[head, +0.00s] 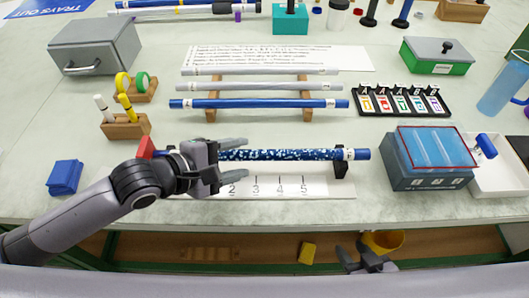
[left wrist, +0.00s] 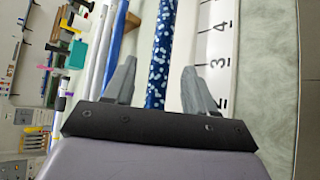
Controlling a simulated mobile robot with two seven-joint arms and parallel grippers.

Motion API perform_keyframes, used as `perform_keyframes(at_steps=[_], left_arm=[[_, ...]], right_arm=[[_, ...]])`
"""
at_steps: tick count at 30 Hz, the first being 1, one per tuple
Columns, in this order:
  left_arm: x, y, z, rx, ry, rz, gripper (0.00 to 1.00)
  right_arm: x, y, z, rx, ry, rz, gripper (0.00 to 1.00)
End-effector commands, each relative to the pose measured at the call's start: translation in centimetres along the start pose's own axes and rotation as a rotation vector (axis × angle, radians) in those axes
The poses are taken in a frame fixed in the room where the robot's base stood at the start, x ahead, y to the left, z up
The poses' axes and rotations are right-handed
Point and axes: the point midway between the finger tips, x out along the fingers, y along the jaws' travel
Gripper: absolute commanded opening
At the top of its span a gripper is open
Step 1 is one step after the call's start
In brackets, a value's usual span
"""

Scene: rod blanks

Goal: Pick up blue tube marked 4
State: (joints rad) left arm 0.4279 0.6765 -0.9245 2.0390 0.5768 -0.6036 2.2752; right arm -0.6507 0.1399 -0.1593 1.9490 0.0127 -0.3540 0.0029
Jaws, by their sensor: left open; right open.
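A plain blue tube (head: 250,103) lies across a wooden rack, with pale labels at its ends. A dark blue speckled tube (head: 290,154) lies nearer the front edge, its label end by a black support (head: 342,168); its left part is hidden by my arm. I cannot read a 4 on either label. My left gripper (head: 236,158) is open at the speckled tube's left part. In the left wrist view the speckled tube (left wrist: 160,60) runs between the spread fingers (left wrist: 160,78), with gaps beside it. My right gripper (head: 358,256) is open and empty, below the table's front edge.
A numbered ruler strip (head: 290,187) lies in front of the speckled tube. A grey tube (head: 260,86) shares the rack.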

Motion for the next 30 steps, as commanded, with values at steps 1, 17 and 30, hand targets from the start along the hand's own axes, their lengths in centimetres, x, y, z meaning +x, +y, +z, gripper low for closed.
perform_keyframes(at_steps=[1,17,30], left_arm=[[0.7,-0.1,0.0,0.0,-0.001,0.0,0.56],[1.7,-0.1,0.0,0.001,0.0,-0.001,0.1],[1.5,0.3,0.2,0.001,0.0,0.001,0.0]], right_arm=[[0.1,0.0,0.1,0.0,0.0,0.0,0.43],[0.1,0.0,0.1,0.0,0.0,0.0,0.43],[0.0,0.0,0.0,0.0,0.001,0.0,0.43]])
